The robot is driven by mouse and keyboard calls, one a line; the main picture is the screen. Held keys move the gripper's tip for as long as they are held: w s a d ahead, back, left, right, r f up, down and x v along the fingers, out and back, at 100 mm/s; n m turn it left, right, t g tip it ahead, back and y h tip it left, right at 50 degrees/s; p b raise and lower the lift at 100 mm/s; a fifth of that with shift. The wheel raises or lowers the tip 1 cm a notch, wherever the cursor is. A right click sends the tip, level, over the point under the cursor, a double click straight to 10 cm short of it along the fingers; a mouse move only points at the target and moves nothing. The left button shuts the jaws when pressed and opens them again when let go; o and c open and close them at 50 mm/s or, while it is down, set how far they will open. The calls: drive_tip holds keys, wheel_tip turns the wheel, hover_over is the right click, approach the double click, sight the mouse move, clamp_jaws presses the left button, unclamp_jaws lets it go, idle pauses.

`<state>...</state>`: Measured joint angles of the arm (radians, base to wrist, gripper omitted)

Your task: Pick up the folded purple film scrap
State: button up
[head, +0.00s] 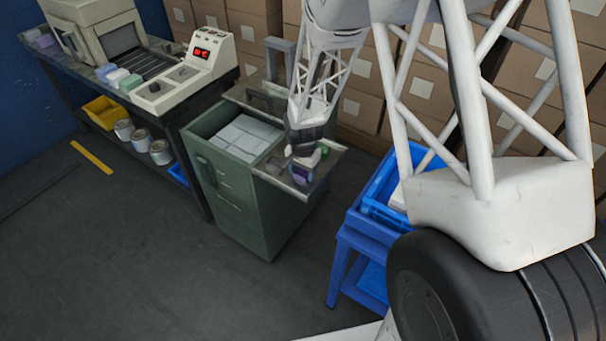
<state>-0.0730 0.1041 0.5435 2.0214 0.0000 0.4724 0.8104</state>
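A small purple piece (301,173), which looks like the folded film scrap, is on the metal shelf at the right side of the green cabinet. Only part of it shows; my gripper covers the rest. My gripper (305,159) points down right at the purple piece. It is too small and dark here to tell whether the fingers are open or shut, or whether they touch the piece.
A small green item (324,151) lies beside my gripper on the metal shelf (322,176). The green cabinet (232,188) has an open top with pale packs inside. A machine bench (165,105) stands left, a blue cart (358,236) right, stacked cartons (350,80) behind.

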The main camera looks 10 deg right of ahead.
sight(304, 174)
drive_tip(key=c, duration=0.5)
drive_tip(key=shift+r, duration=0.2)
drive_tip(key=shift+r, duration=0.5)
drive_tip(key=shift+s+r, duration=0.2)
drive_tip(key=shift+r, duration=0.4)
drive_tip(key=shift+s+r, duration=0.2)
drive_tip(key=shift+r, duration=0.35)
drive_tip(key=s, duration=0.5)
drive_tip(key=s+r, duration=0.1)
drive_tip(key=s, duration=0.4)
drive_tip(key=s+d, duration=0.1)
drive_tip(key=s, duration=0.4)
drive_tip(key=shift+s+r, duration=0.1)
drive_tip(key=shift+r, duration=0.1)
